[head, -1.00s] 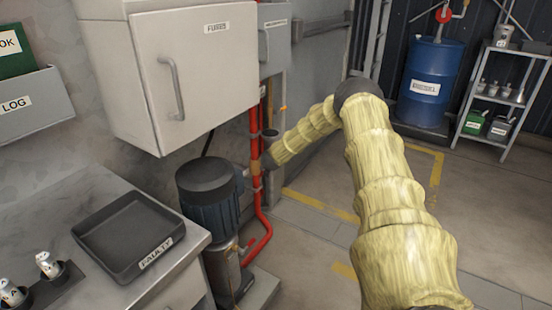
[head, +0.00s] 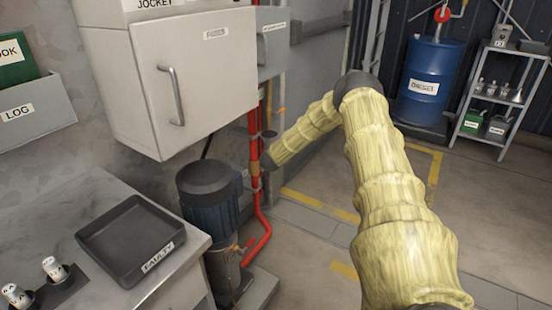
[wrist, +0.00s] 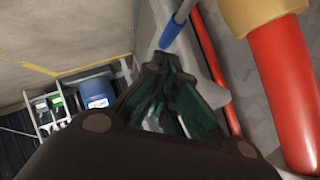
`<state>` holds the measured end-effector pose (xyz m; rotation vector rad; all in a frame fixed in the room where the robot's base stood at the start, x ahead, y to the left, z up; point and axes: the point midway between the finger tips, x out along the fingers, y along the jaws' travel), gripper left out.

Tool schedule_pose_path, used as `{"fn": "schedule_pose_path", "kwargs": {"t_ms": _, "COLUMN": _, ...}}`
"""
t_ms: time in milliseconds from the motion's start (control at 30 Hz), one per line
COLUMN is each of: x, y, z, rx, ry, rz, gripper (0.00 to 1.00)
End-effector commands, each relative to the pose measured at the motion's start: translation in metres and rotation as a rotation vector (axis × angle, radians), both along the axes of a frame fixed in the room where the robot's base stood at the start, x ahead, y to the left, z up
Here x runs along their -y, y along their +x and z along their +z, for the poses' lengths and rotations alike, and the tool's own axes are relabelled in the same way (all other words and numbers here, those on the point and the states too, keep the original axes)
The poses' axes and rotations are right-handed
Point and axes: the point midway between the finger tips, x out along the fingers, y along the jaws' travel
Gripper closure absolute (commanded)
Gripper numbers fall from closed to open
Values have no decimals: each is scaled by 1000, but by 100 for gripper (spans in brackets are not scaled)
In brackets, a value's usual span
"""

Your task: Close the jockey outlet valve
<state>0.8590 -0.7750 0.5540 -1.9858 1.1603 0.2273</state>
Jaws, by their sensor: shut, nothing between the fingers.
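A red pipe (head: 254,126) stands beside the jockey pump (head: 208,197), with a brass-coloured fitting (head: 255,170) on it. In the wrist view the red pipe (wrist: 285,95) and brass-coloured body (wrist: 262,10) are close at the upper right. A lever with a blue grip (wrist: 173,33) comes down from the top, its end just above my fingertips; I cannot tell if they touch. My gripper (wrist: 165,72) is shut and empty, pointing toward the lever. In the head view my forearm ends at the pipe, and the gripper is mostly hidden there.
A fuse cabinet (head: 200,85) hangs above the pump, close to the pipe. A bench with a tray (head: 122,235) labelled faulty is at the left. A blue drum (head: 428,85) and a shelf rack (head: 500,95) stand at the back right. The floor between is clear.

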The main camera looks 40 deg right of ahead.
Motion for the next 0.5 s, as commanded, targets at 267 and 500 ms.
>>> {"fn": "schedule_pose_path", "kwargs": {"t_ms": 267, "x": -13, "y": -12, "z": 29, "rx": 1, "ry": 3, "rz": 7, "gripper": 100}}
{"fn": "schedule_pose_path", "kwargs": {"t_ms": 500, "x": -31, "y": -33, "z": 50, "rx": 3, "ry": 3, "rz": 4, "gripper": 100}}
